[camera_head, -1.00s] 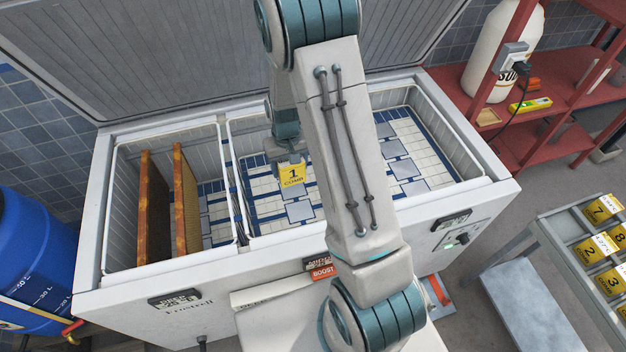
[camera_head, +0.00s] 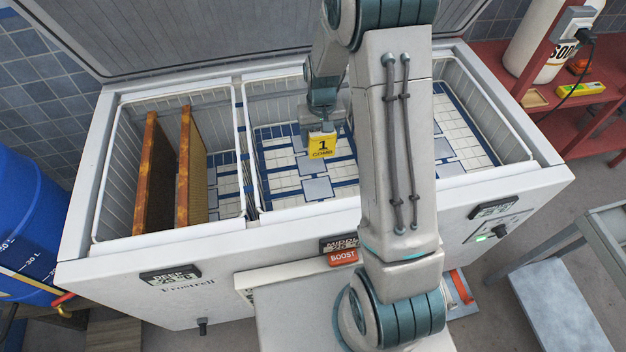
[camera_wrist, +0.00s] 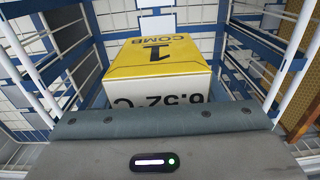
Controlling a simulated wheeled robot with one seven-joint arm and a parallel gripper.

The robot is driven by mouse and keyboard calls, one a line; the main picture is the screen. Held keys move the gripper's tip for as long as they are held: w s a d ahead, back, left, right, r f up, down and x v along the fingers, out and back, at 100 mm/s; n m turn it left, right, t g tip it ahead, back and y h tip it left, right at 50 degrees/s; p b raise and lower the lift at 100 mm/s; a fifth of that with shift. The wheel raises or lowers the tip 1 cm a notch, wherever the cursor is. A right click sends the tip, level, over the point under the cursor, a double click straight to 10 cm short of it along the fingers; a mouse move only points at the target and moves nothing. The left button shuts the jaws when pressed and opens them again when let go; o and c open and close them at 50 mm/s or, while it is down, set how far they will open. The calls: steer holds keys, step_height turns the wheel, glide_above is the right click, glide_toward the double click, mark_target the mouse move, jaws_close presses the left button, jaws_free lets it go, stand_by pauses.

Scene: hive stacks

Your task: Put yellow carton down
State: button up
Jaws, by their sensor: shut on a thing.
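In the wrist view the carton (camera_wrist: 155,58) has a yellow top and a white side reading "6.52°C" upside down. My gripper is shut on it; the fingertips are largely hidden. The basket floor below has white tiles with blue lines and grey-blue squares. I cannot tell exactly how far the carton is above it.
Two brown comb frames (camera_head: 148,178) stand upright in the left basket (camera_head: 225,205). A wire divider (camera_head: 245,150) separates the baskets. The right basket floor around the carton is clear. A red shelf (camera_head: 560,115) with a white bottle stands right, a blue barrel (camera_head: 30,235) left.

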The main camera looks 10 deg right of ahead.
steer(key=w+f+b, duration=0.1)
steer(key=f+b, duration=0.6)
steer(key=f, duration=0.1)
steer(key=f+b, duration=0.8)
steer(key=w+f+b, duration=0.1)
steer(key=f+b, duration=0.7)
steer(key=shift+w+d+f, duration=0.15)
steer(key=shift+w+f, duration=0.15)
steer(key=shift+w, duration=0.05)
steer(key=shift+f, duration=0.2)
steer(key=o, duration=1.3)
steer(key=shift+c, duration=0.2)
steer(key=shift+r, duration=0.1)
step_height(320, 180, up, 12)
steer(key=p, duration=0.2)
steer(key=shift+p, duration=0.3)
steer(key=shift+r, duration=0.15)
